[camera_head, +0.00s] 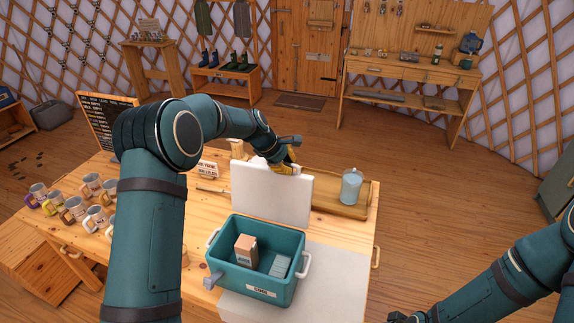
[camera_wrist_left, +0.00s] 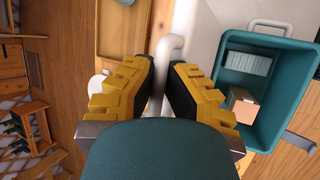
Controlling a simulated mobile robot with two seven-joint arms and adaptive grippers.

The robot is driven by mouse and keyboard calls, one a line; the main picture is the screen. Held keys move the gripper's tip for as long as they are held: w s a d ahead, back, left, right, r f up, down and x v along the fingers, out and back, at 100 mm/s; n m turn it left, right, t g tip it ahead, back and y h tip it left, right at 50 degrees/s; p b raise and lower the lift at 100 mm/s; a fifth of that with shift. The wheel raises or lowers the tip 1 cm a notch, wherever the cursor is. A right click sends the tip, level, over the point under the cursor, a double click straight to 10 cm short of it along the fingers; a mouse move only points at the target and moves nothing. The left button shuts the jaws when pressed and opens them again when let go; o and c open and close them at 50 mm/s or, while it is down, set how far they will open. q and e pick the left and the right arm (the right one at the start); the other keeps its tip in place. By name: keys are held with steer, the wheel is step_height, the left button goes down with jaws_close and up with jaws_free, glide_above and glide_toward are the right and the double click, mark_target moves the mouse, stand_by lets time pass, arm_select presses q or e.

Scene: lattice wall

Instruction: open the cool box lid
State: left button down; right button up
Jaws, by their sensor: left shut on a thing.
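The teal cool box (camera_head: 285,240) stands on the wooden table with its top open. A tan carton (camera_head: 246,250) and a pale grey-blue block (camera_head: 280,265) are inside it. Its white lid (camera_head: 270,195) stands roughly upright along the far rim. My left gripper (camera_head: 284,167) is at the lid's upper edge. In the left wrist view, the yellow fingers are closed around a white bar-like part of the lid (camera_wrist_left: 168,55). The open box (camera_wrist_left: 262,105) lies to their right there. My right arm shows at the lower right, its fingers out of frame.
A glass jar (camera_head: 351,187) stands on a wooden tray (camera_head: 325,203) right of the lid. Several mugs (camera_head: 75,208) and a chalkboard (camera_head: 105,120) are to the left. A pale mat (camera_head: 335,270) lies bare beside the box.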

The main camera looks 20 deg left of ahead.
arm_select(q)
steer(key=shift+s+f, duration=0.1)
steer(key=shift+f, duration=0.05)
steer(key=c, duration=1)
jaws_free()
steer(key=shift+s+f, duration=0.1)
steer(key=shift+a+r, duration=0.2)
steer(key=shift+r, duration=0.35)
steer(key=v, duration=1.1)
steer(key=shift+f, duration=0.1)
